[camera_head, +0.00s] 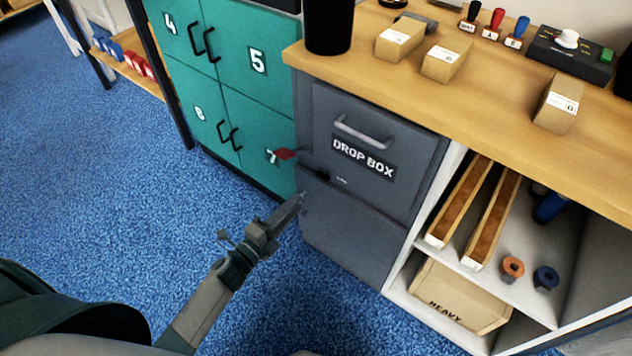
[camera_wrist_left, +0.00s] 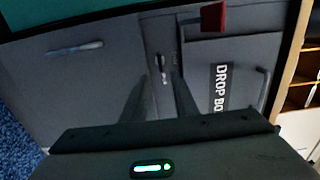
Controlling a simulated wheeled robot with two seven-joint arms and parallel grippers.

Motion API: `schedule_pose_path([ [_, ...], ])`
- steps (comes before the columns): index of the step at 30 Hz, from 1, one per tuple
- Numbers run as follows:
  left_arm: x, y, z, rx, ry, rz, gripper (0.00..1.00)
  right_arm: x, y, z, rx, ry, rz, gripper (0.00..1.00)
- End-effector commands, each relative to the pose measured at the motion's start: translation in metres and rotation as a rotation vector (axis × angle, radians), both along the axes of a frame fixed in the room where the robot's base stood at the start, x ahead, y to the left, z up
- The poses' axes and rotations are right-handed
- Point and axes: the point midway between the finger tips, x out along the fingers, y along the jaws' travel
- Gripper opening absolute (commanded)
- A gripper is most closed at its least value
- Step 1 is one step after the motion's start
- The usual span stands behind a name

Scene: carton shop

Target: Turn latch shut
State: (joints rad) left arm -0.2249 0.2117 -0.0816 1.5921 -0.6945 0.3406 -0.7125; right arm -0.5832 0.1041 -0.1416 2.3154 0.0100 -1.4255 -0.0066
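The grey drop box (camera_head: 372,125) has a door with a bar handle and a "DROP BOX" label. Its latch has a red end (camera_head: 285,154) that sticks out to the left of the door, on a dark arm near the door's lower edge. The red end also shows at the top of the left wrist view (camera_wrist_left: 214,17). My left gripper (camera_head: 298,197) is below the latch, in front of the cabinet front. In the left wrist view its two fingers (camera_wrist_left: 158,95) stand apart with nothing between them. A small dark fitting (camera_wrist_left: 160,62) shows beyond the fingertips. My right gripper is not in view.
Teal lockers (camera_head: 240,75) stand left of the drop box. A wooden counter (camera_head: 480,90) above carries small cartons, stamps and a black device. Open shelves (camera_head: 470,275) with trays, tape rolls and a "HEAVY" carton are on the right. Blue carpet (camera_head: 120,190) is clear on the left.

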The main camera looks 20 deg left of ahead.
Motion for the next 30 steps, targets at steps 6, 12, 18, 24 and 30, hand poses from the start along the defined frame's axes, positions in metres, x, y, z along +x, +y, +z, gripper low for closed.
schedule_pose_path([
  [6, 0.039, -0.014, 0.001, -0.001, -0.002, 0.000, 0.27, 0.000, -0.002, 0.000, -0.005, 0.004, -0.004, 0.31],
  [12, 0.071, -0.026, 0.001, 0.000, -0.001, 0.000, 0.27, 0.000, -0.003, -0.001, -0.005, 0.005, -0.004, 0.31],
  [18, 0.092, -0.033, 0.000, 0.000, -0.001, 0.000, 0.27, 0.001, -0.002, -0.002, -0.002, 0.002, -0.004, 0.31],
  [24, 0.100, -0.036, 0.000, 0.000, 0.000, 0.000, 0.27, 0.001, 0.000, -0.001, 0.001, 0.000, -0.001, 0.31],
  [30, 0.100, -0.036, 0.000, 0.000, 0.000, 0.000, 0.27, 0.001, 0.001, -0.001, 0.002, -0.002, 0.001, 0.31],
])
